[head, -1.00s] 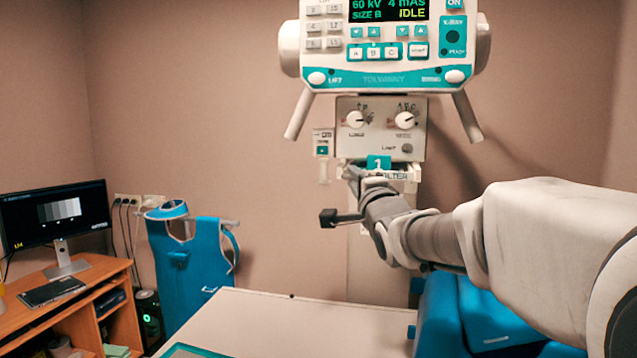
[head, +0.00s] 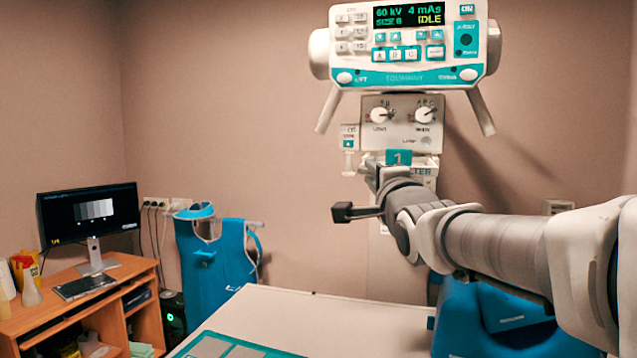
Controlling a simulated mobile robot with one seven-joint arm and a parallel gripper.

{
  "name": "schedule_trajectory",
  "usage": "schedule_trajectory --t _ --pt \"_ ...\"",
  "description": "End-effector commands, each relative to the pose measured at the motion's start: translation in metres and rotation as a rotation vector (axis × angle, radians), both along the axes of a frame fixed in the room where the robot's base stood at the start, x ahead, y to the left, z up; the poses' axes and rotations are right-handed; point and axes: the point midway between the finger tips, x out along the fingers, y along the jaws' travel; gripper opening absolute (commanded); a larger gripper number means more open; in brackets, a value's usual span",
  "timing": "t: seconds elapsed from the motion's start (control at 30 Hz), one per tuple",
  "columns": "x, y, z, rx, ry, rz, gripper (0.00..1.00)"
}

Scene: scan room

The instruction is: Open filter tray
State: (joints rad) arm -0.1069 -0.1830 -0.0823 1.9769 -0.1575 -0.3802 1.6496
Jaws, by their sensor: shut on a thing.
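The filter tray (head: 420,172), a light part with the letters "LTER" showing, is at the bottom of the collimator box (head: 402,138) under the x-ray head. A teal tab marked "1" (head: 398,157) stands just above my gripper. My gripper (head: 372,168) is at the tray's left front, shut on it; my wrist hides the fingertips and much of the tray's front. I cannot tell how far the tray is out.
The x-ray control panel (head: 408,45) hangs above, with handles on both sides. A white table (head: 310,312) lies below. A desk with a monitor (head: 88,215) and a blue apron (head: 215,265) are at left.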

Motion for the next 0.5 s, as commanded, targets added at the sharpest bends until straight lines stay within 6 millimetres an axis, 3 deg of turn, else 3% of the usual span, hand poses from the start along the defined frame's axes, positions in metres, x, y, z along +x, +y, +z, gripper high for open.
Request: schedule_trajectory --t 0.03,0.2,0.5 --pt "-0.007 0.002 0.008 0.002 -0.027 0.003 0.0" --pt "-0.021 0.006 0.009 0.002 -0.027 0.003 0.0" --pt "-0.032 0.01 0.01 0.001 -0.023 0.001 0.0"
